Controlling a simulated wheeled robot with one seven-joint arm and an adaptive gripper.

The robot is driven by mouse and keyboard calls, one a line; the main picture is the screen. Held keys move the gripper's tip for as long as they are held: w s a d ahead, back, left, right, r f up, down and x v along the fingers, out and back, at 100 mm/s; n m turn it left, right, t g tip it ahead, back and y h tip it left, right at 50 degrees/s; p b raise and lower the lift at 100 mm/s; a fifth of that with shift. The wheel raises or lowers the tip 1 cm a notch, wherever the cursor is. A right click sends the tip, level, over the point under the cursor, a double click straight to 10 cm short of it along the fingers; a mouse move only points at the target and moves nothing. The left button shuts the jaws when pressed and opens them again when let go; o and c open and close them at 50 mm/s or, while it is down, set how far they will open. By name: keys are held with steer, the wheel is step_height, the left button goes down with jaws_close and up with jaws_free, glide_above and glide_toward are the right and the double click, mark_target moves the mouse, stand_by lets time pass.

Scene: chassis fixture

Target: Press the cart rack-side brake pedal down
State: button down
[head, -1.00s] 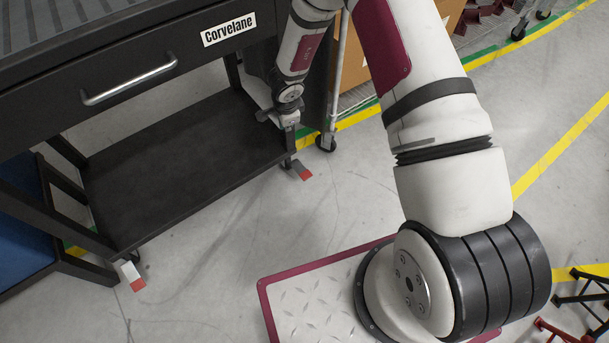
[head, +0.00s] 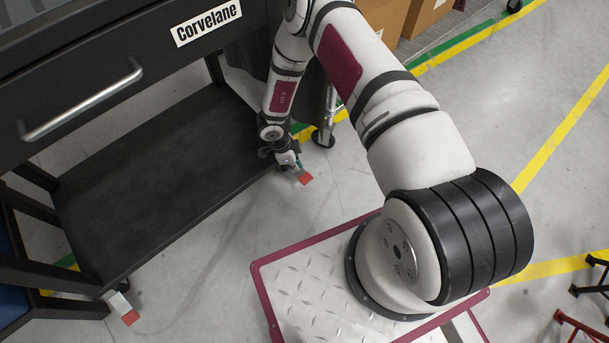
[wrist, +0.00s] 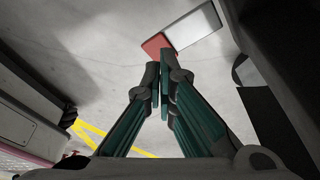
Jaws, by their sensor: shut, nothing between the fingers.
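The black cart (head: 150,170) has a white "Corvelane" label and a lower shelf. A brake pedal with a red tip (head: 305,178) sticks out low at its right corner, nearest the boxes. My gripper (head: 293,168) is just above this pedal and hides part of it in the head view. In the wrist view the shut, empty fingers (wrist: 161,72) point towards the pedal's red end (wrist: 156,44), with its pale plate (wrist: 194,29) to the right. I cannot tell whether they touch. A second red-tipped pedal (head: 130,317) is at the cart's lower left corner.
A caster (head: 323,138) stands just right of my gripper. Cardboard boxes (head: 385,18) are at the back, behind yellow and green floor lines. Red and black stands (head: 585,320) are at the right edge. The grey floor in front of the pedal is clear.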

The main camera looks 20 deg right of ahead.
mark_target(301, 178)
steer(key=shift+b+x, duration=2.45)
steer(key=shift+x, duration=1.05)
steer(key=b+x, duration=0.3)
steer(key=shift+w+a+f, duration=0.1)
steer(key=shift+a+f, duration=0.15)
steer(key=shift+f, duration=0.2)
steer(key=shift+r, duration=0.2)
steer(key=a, duration=0.2)
steer(key=w+a+r+p, duration=0.1)
steer(key=shift+r, duration=0.15)
